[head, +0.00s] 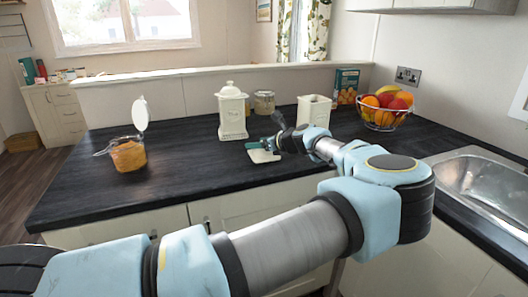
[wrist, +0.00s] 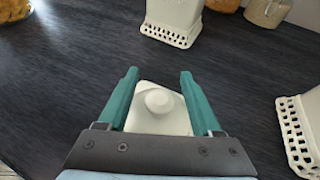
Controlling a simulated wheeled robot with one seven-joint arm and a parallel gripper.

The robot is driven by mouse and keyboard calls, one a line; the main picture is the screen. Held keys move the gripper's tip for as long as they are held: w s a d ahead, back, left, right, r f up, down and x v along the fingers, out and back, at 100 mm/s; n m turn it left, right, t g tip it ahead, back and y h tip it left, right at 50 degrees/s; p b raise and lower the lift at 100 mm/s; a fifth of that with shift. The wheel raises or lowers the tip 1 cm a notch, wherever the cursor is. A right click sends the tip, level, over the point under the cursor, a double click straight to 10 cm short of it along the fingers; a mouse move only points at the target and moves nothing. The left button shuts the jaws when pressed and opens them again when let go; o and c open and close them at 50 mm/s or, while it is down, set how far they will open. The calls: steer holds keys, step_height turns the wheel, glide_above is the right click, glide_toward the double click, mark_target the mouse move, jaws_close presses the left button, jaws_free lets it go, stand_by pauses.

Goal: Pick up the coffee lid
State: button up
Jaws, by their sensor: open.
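The coffee lid (wrist: 158,110) is a cream, square lid with a round knob, lying flat on the dark counter. In the wrist view it sits between the two teal fingers of my gripper (wrist: 159,76), which are open on either side of it. I cannot tell whether either finger touches it. In the head view, the lid (head: 262,156) shows as a pale patch below my gripper (head: 258,146). A cream open canister (head: 314,113) without a lid stands to the right of my gripper.
A lidded cream canister (head: 232,114) stands just behind my gripper. A glass jar (head: 264,103) is behind it. An open jar of orange contents (head: 129,155) stands at left. A fruit bowl (head: 382,120) and a sink (head: 485,185) are at right. The counter's left front is clear.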

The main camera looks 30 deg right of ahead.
jaws_close()
stand_by(0.4)
